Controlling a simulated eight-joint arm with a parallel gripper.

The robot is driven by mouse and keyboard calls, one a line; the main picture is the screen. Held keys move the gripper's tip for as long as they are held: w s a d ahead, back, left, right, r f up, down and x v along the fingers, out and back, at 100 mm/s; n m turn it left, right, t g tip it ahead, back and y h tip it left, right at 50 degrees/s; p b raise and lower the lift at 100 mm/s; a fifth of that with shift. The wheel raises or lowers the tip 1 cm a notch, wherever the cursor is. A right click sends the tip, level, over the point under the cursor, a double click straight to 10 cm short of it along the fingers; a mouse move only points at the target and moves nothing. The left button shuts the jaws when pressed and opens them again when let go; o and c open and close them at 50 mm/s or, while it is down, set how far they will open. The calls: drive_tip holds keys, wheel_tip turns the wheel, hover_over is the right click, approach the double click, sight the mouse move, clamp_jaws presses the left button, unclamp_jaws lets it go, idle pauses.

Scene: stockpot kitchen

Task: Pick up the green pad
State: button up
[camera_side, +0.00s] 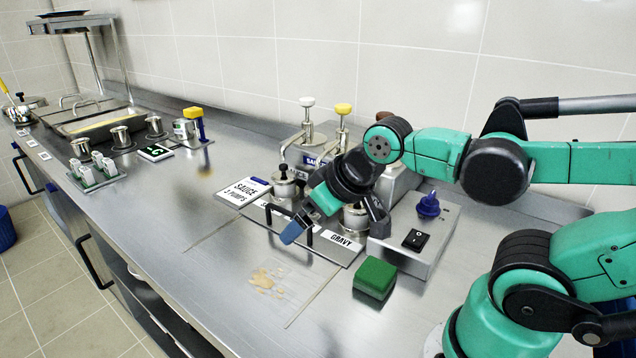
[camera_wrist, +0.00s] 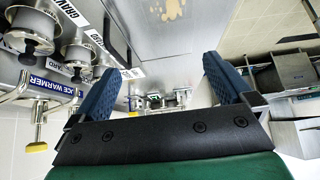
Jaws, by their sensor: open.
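The green pad (camera_side: 375,278) is a small block lying flat on the steel counter (camera_side: 230,245), in front of the grey switch box in the side view. My gripper (camera_side: 292,232) is above the counter, up and to the left of the pad, with blue fingers pointing down and left. In the wrist view my gripper (camera_wrist: 165,92) shows two blue fingers spread wide with nothing between them. I cannot see the pad in the wrist view.
The grey box (camera_side: 420,240) with a blue knob stands just behind the pad. Pump dispensers (camera_side: 305,130) and labelled sauce plates (camera_side: 243,191) are near my gripper. A brownish spill (camera_side: 266,281) lies left of the pad. The counter's front edge is close.

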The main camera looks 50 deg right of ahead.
drive_tip(key=s+d+f+g, duration=0.3)
drive_tip(key=d+f+g, duration=0.1)
drive_tip(key=d, duration=0.2)
drive_tip(key=g, duration=0.3)
hover_over(376, 270)
wheel_tip(376, 270, down, 3)
drive_tip(key=shift+d, duration=0.1)
drive_tip(key=shift+f, duration=2.65)
drive_tip(key=c, duration=1.2)
drive_tip(key=shift+c, duration=0.2)
drive_tip(key=shift+r, duration=0.1)
wheel_tip(376, 270, up, 20)
